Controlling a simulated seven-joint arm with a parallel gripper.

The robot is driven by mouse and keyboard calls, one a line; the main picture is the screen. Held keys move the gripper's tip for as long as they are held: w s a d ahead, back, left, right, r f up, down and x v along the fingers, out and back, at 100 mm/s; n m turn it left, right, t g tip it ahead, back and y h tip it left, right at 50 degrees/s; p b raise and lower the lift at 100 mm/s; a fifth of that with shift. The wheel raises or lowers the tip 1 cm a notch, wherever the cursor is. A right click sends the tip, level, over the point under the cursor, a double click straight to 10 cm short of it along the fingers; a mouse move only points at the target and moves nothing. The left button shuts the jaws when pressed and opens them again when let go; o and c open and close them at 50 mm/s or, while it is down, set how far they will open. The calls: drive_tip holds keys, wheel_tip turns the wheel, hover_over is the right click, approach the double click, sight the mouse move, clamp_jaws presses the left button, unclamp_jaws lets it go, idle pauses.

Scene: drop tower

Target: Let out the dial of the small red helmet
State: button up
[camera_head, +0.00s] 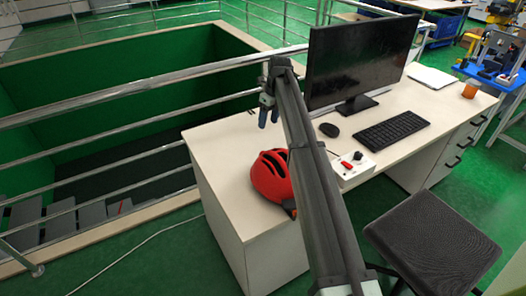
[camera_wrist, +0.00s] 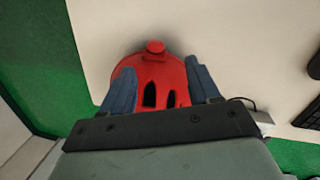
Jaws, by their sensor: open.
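The small red helmet (camera_head: 268,180) sits on the white desk (camera_head: 222,140) near its left front corner, partly behind my arm in the head view. In the wrist view the helmet (camera_wrist: 136,72) shows its vents, and a small round red knob (camera_wrist: 155,46), which looks like the dial, sticks out at its upper edge. My gripper (camera_head: 268,118) is open and empty, above the desk and beyond the helmet in the head view. In the wrist view its two blue-grey fingers (camera_wrist: 162,82) appear on either side of the helmet; whether they touch it cannot be told.
A mouse (camera_head: 329,130), keyboard (camera_head: 392,132) and monitor (camera_head: 360,60) stand farther right. A metal railing (camera_head: 130,97) runs left of the desk. A dark stool (camera_head: 433,240) stands in front.

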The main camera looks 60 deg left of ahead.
sight(263, 151)
drive_tip(key=s+f+m, duration=0.1)
drive_tip(key=f, duration=0.3)
drive_tip(key=s+f+m, duration=0.1)
drive_tip(key=f, duration=0.4)
drive_tip(key=s+d+f+m, duration=0.1)
drive_tip(key=f, duration=0.3)
drive_tip(key=shift+f+h, duration=0.25)
drive_tip(key=shift+h, duration=0.05)
drive_tip(key=shift+a, duration=0.1)
drive_tip(key=c, duration=1.1)
